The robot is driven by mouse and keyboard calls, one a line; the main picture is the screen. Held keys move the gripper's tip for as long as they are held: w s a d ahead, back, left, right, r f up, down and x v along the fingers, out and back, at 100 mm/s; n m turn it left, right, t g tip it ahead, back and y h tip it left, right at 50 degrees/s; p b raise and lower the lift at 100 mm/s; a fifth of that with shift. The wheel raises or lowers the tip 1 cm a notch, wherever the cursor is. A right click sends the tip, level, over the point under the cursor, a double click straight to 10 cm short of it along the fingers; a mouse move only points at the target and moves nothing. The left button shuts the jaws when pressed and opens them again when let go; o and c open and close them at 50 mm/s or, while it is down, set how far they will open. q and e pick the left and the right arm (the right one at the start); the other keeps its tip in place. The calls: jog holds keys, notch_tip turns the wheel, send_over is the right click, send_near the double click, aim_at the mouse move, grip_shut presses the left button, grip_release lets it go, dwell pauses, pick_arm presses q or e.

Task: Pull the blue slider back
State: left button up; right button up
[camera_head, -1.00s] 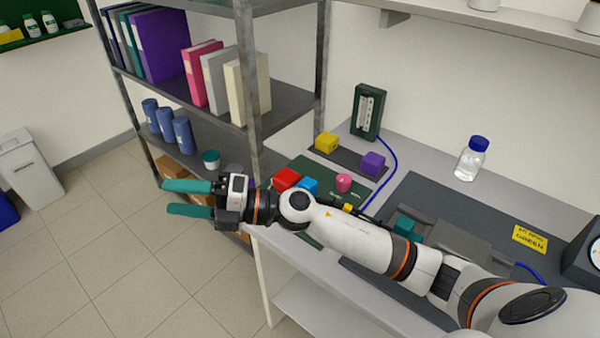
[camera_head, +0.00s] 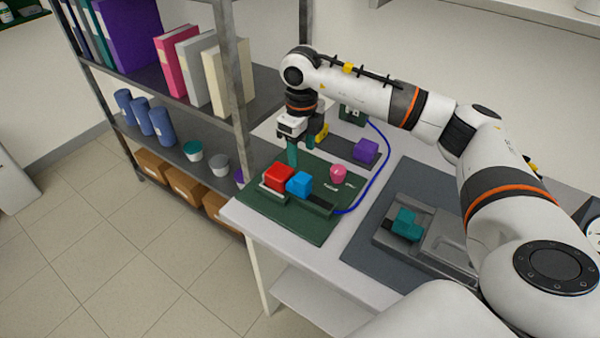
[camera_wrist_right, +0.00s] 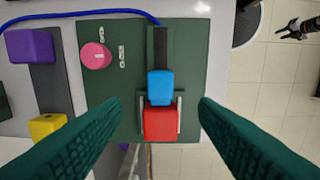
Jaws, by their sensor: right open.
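The blue slider (camera_head: 299,184) is a small blue block on a dark rail on the green board (camera_head: 315,230). It sits right beside a red block (camera_head: 278,177) at one end of the rail. In the right wrist view the blue slider (camera_wrist_right: 160,85) lies just above the red block (camera_wrist_right: 160,123), and the bare rail runs up from it. My right gripper (camera_head: 302,155) points down above the board's back edge near the red block, open and empty. Its two green fingers (camera_wrist_right: 158,140) frame the red block from above, apart from it. My left gripper is not in the head view.
A pink knob (camera_head: 337,174) is on the same board. Purple (camera_head: 366,150) and yellow (camera_head: 321,132) blocks stand on a dark strip behind. A blue cable (camera_head: 385,165) curves right of the board. A grey fixture with a teal block (camera_head: 405,222) is at right; shelving stands left.

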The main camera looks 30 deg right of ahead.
aim_at(301, 176)
notch_tip(301, 176, down, 10)
jog(key=p, duration=0.2)
jog(key=shift+r+p, duration=0.2)
jog(key=shift+p, duration=0.2)
jog(key=shift+c, duration=0.4)
